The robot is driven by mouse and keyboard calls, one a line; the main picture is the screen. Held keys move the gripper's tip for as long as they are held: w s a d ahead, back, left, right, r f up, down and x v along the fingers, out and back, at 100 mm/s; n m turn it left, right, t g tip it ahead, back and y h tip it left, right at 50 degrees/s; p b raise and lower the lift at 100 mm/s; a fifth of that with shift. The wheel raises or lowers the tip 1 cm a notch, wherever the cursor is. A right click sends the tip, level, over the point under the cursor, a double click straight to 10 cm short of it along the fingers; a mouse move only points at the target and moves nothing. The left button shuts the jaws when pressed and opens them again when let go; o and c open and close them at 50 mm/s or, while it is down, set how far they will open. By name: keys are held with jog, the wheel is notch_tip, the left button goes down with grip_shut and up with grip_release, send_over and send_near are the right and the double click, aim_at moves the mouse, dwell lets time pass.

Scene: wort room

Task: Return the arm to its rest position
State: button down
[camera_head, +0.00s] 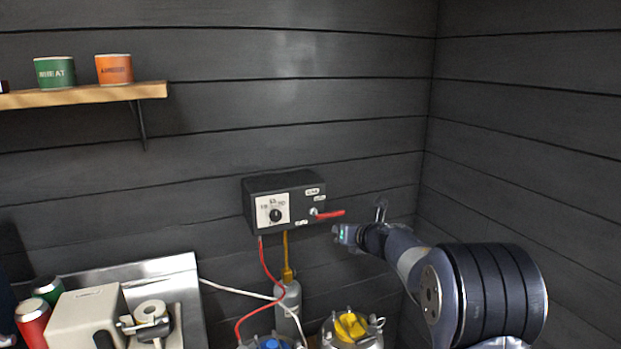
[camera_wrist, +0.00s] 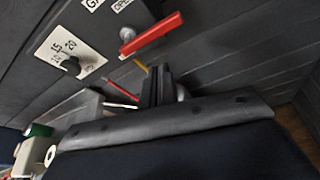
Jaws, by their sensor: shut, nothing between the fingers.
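My gripper (camera_wrist: 157,86) shows in the wrist view with its dark fingers together and nothing between them. In the head view my arm reaches in from the lower right, and its end is just right of the dark control box (camera_head: 258,188) on the wall. The box carries a white dial plate with a black knob (camera_head: 276,215) and a red lever (camera_head: 329,214) that points right. In the wrist view the red lever (camera_wrist: 152,35) is above my fingers, apart from them. The fingertips are hard to make out in the head view.
Below the box stand a grey cylinder (camera_head: 289,305) and kegs with a blue top (camera_head: 271,343) and a yellow top (camera_head: 350,326). Red and white hoses hang there. A wooden shelf (camera_head: 100,95) with cups is at upper left. A wall corner is close on the right.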

jog(key=a+f+m+t+y+p, duration=0.1)
jog(key=a+f+m+y+p, duration=0.4)
jog(key=a+m, duration=0.6)
jog(key=s+d+m+b, duration=0.1)
jog(key=s+d+b, duration=0.2)
jog(key=s+d, duration=0.4)
jog(key=shift+d+r, duration=0.4)
jog(key=shift+s, duration=0.15)
